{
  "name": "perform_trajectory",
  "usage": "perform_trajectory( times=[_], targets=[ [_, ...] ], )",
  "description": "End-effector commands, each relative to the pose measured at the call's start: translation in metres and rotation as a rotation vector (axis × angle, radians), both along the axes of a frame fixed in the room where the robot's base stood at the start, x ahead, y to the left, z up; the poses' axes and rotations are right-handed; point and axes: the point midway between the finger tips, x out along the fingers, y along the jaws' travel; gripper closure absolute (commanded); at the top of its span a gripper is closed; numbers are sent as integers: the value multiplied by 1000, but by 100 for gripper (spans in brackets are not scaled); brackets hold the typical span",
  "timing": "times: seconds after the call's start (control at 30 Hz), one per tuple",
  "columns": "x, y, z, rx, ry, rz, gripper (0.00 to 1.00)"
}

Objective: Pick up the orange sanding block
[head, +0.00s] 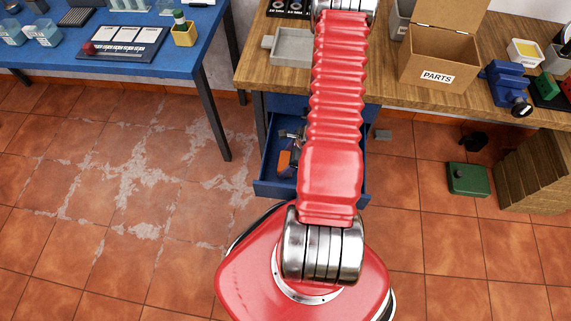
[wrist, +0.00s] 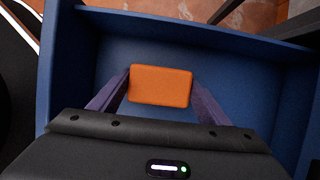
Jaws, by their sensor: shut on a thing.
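The orange sanding block (wrist: 160,86) is a plain rectangular block in the middle of the wrist view. My gripper (wrist: 160,78) is shut on it, with one dark finger at its left end and one at its right end. The block is inside the open blue drawer (wrist: 60,70); I cannot tell whether it touches the drawer floor. In the head view the block (head: 284,160) shows as a small orange patch in the drawer (head: 278,188), left of my arm. My arm hides the drawer's right part.
The drawer is under a wooden workbench (head: 385,90), which carries a grey tray (head: 291,48), a PARTS box (head: 437,60) and a blue vise (head: 503,84). A blue table (head: 190,50) stands at left.

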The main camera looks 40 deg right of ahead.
Motion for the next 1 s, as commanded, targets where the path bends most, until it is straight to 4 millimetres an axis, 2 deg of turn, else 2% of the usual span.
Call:
perform_trajectory(
  times=[0.1,0.57,0.77,1.0],
  targets=[
    [0,0,0,0,0,0,56],
    [0,0,8,0,-1,0,56],
    [1,-1,27,-3,-2,1,56],
    [1,-1,60,-4,-3,0,56]
  ],
)
